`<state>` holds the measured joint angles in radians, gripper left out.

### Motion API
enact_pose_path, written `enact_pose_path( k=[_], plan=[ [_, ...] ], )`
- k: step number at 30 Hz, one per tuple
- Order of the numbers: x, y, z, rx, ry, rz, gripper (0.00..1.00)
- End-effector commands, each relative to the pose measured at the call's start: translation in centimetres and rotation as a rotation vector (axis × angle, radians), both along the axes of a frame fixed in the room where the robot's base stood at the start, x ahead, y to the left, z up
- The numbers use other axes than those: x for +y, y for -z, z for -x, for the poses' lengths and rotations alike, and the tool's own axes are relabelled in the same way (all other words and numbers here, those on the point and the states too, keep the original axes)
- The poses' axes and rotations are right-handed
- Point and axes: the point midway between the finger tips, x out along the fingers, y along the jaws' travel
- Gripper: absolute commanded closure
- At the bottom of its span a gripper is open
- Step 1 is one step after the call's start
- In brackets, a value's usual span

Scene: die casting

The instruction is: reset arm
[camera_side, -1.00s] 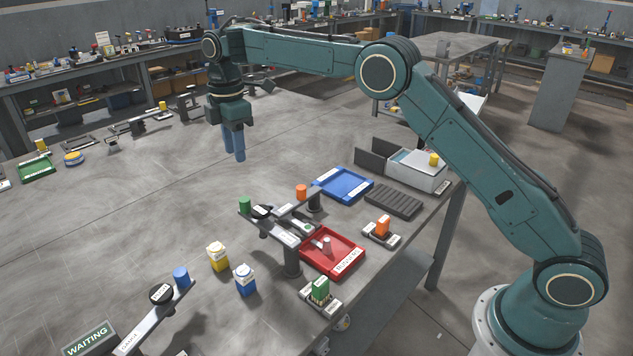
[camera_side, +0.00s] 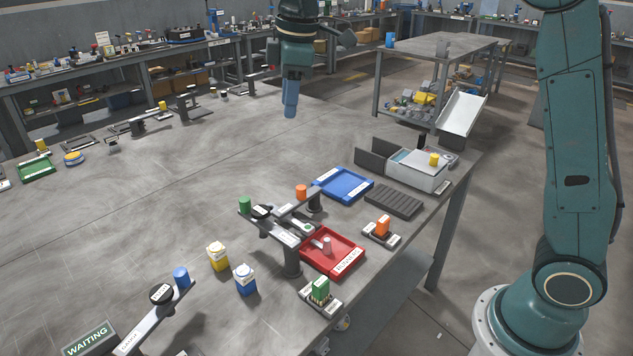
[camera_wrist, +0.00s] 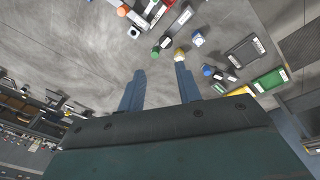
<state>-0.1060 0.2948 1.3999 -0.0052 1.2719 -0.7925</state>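My gripper (camera_side: 290,113) hangs high above the far part of the grey table (camera_side: 150,225), well clear of everything on it. In the side view its blue fingers point down and overlap. The wrist view shows my gripper (camera_wrist: 160,70) with its two fingers apart and nothing between them. My upper arm stands nearly upright at the right of the side view. Its top joint and the forearm are cut off by the picture's upper edge.
A red tray (camera_side: 332,250), a blue tray (camera_side: 343,184), a dark ribbed block (camera_side: 394,201) and a white box (camera_side: 416,174) stand along the table's right side. A yellow-white bottle (camera_side: 218,256) and a blue-white bottle (camera_side: 244,279) stand nearer. The table's middle is bare.

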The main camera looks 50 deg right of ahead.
Motion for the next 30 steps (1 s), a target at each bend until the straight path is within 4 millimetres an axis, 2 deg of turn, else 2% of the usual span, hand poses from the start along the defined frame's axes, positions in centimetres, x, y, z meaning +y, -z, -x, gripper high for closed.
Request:
enact_pose_path(
  k=[1, 6, 15, 23, 30],
  plan=[
    [-0.4, -0.6, 1.2, -0.013, 0.031, -0.006, 0.66],
    [-1.3, -1.8, 4.9, -0.049, 0.14, -0.029, 0.66],
    [-2.7, -2.6, 11.8, -0.113, 0.328, -0.078, 0.66],
    [-3.7, -1.7, 17.7, -0.167, 0.489, -0.129, 0.66],
    [-4.5, 0.2, 23.0, -0.217, 0.636, -0.182, 0.66]
  ],
)
